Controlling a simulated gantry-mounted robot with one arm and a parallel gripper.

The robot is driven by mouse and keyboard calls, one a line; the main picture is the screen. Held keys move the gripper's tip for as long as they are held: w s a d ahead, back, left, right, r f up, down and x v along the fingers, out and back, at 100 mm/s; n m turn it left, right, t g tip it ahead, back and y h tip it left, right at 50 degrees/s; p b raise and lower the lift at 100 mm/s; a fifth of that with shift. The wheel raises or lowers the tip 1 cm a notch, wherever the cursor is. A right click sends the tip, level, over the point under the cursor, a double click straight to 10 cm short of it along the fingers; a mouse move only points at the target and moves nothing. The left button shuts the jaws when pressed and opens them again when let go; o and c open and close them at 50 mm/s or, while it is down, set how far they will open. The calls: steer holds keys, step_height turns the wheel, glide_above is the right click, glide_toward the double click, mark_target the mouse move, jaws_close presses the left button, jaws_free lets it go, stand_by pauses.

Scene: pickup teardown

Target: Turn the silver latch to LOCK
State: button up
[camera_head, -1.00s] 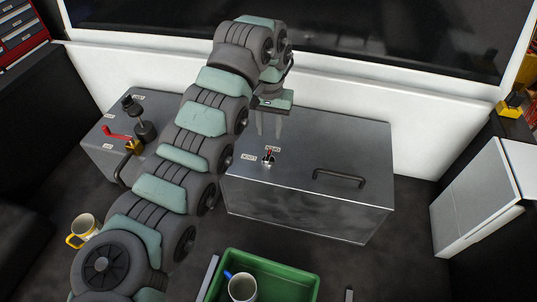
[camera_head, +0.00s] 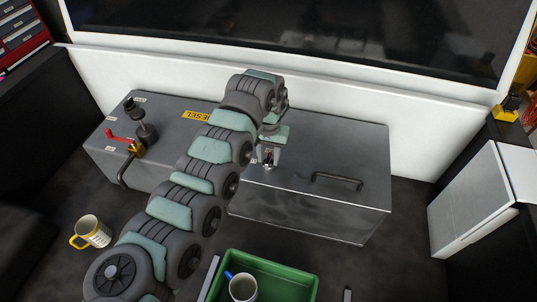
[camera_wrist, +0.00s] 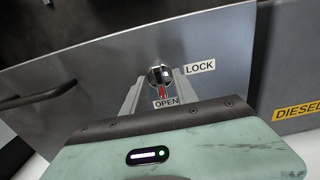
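The silver latch (camera_wrist: 159,75) sits on the grey metal box lid (camera_wrist: 215,40). Its red mark points toward the OPEN label (camera_wrist: 166,102); the LOCK label (camera_wrist: 200,67) is to its right in the wrist view. My gripper (camera_wrist: 159,86) is over the latch with one finger on each side. The fingers look open; whether they touch the latch is hard to tell. In the head view my gripper (camera_head: 268,157) points down at the latch and hides part of it.
A dark handle (camera_head: 338,181) stands on the same lid. To the left is a DIESEL-marked box (camera_head: 170,118) with a red lever (camera_head: 119,139) and a black knob. A green bin (camera_head: 300,281) with a mug is in front. A yellow-handled mug (camera_head: 92,231) stands at left.

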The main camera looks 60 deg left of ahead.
steer(key=shift+c, duration=0.5)
jaws_close()
